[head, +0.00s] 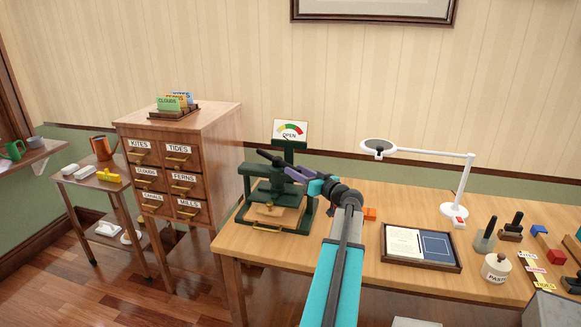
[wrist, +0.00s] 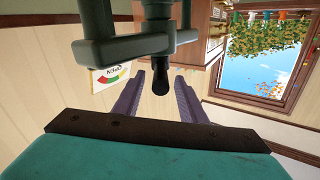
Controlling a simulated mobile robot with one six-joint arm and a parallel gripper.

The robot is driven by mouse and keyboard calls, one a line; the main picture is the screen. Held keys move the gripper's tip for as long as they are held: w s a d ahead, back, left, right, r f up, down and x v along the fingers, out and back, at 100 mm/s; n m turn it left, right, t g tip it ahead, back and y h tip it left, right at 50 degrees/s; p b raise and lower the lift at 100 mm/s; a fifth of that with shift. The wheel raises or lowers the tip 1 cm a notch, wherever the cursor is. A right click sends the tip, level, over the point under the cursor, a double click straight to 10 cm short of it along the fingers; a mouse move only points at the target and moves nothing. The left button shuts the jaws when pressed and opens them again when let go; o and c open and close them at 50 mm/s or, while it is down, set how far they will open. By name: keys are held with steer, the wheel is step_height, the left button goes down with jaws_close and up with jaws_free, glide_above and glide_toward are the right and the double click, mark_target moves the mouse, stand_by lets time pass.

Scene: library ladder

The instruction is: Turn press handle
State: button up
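The green press (head: 256,180) stands at the left end of the wooden workbench. Its handle has a black grip (wrist: 160,76) on a dark green crossbar (wrist: 130,46), and the dark grip also shows in the head view (head: 267,156). A dial sign (head: 290,132) behind the press reads OPEN, with its needle over a coloured scale. My gripper (head: 288,168) reaches the press from the right. In the wrist view my purple fingers (wrist: 161,82) are apart, one on each side of the black grip, with visible gaps.
A card cabinet (head: 180,150) stands left of the bench. A white magnifier lamp (head: 455,212), a paste jar (head: 496,268) and stamps stand farther right.

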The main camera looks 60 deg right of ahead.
mark_target(277, 161)
steer(key=shift+p+x, duration=0.4)
steer(key=shift+x, duration=1.4)
jaws_close()
